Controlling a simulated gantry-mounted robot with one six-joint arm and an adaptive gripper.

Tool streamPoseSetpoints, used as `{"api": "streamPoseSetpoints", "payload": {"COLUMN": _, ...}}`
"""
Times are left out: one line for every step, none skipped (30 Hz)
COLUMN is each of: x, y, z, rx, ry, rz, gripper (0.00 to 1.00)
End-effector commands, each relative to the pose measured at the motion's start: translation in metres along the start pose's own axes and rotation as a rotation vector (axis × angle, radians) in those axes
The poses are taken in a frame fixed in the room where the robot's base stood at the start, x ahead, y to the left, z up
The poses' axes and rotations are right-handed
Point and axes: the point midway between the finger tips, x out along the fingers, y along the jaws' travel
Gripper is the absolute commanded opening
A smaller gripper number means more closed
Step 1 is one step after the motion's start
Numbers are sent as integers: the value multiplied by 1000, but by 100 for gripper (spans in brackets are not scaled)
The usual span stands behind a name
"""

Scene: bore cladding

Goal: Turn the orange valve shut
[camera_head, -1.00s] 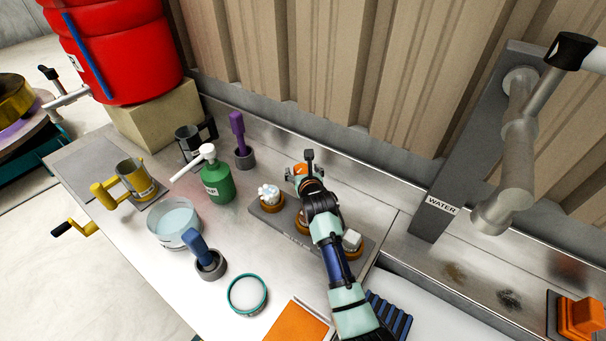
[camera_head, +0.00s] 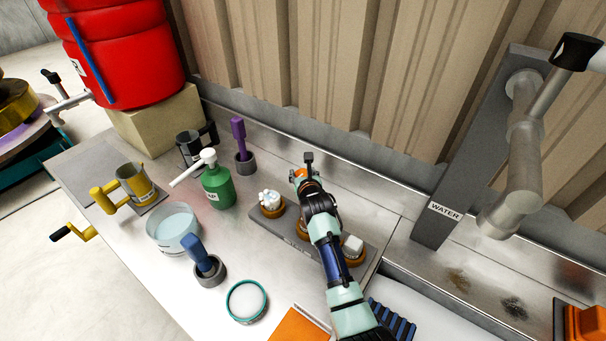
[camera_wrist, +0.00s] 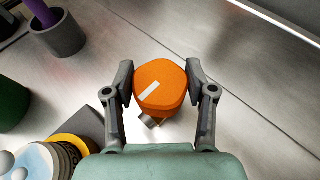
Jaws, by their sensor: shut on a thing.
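The orange valve (camera_wrist: 162,84) is a rounded knob with a pale stripe running diagonally across its top. In the wrist view it sits between my two fingers, over a small metal stem. My gripper (camera_wrist: 163,83) is shut on it, with a finger pad against its left and right sides. In the head view my gripper (camera_head: 304,170) is over the back of the bench, and only a sliver of the orange valve (camera_head: 299,173) shows beside the fingers.
A grey tray (camera_head: 291,229) with several small round holders lies just in front of the valve, under my arm. A purple-handled tool (camera_head: 238,132) in a grey cup and a green bottle (camera_head: 216,187) stand to the left. The corrugated wall (camera_head: 330,80) rises behind.

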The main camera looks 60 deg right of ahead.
Motion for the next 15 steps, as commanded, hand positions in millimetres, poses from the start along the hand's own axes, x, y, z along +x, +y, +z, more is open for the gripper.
{"api": "streamPoseSetpoints", "payload": {"x": -1, "y": 1, "z": 2, "rx": 3, "ry": 1, "rz": -10, "gripper": 21}}
{"api": "streamPoseSetpoints", "payload": {"x": -1, "y": 1, "z": 2, "rx": 6, "ry": 0, "rz": -18, "gripper": 21}}
{"api": "streamPoseSetpoints", "payload": {"x": -1, "y": 1, "z": 2, "rx": 11, "ry": 1, "rz": -32, "gripper": 21}}
{"api": "streamPoseSetpoints", "payload": {"x": -1, "y": 2, "z": 2, "rx": 16, "ry": 1, "rz": -44, "gripper": 21}}
{"api": "streamPoseSetpoints", "payload": {"x": -1, "y": 2, "z": 2, "rx": 21, "ry": 2, "rz": -58, "gripper": 21}}
{"api": "streamPoseSetpoints", "payload": {"x": -1, "y": 2, "z": 3, "rx": 31, "ry": 1, "rz": -79, "gripper": 21}}
{"api": "streamPoseSetpoints", "payload": {"x": -1, "y": 2, "z": 2, "rx": 37, "ry": 2, "rz": -96, "gripper": 21}}
{"api": "streamPoseSetpoints", "payload": {"x": -1, "y": 2, "z": 2, "rx": 44, "ry": 2, "rz": -114, "gripper": 21}}
{"api": "streamPoseSetpoints", "payload": {"x": -1, "y": 2, "z": 2, "rx": 54, "ry": 2, "rz": -140, "gripper": 21}}
{"api": "streamPoseSetpoints", "payload": {"x": -1, "y": 2, "z": 1, "rx": 63, "ry": 2, "rz": -160, "gripper": 21}}
{"api": "streamPoseSetpoints", "payload": {"x": 0, "y": 2, "z": 1, "rx": 71, "ry": 1, "rz": -179, "gripper": 21}}
{"api": "streamPoseSetpoints", "payload": {"x": 0, "y": 2, "z": 0, "rx": 82, "ry": 1, "rz": -206, "gripper": 21}}
{"api": "streamPoseSetpoints", "payload": {"x": 0, "y": 2, "z": -1, "rx": 90, "ry": 1, "rz": -226, "gripper": 21}}
{"api": "streamPoseSetpoints", "payload": {"x": 1, "y": 2, "z": -1, "rx": 99, "ry": 0, "rz": -246, "gripper": 21}}
{"api": "streamPoseSetpoints", "payload": {"x": 1, "y": 2, "z": -1, "rx": 111, "ry": -1, "rz": -272, "gripper": 21}}
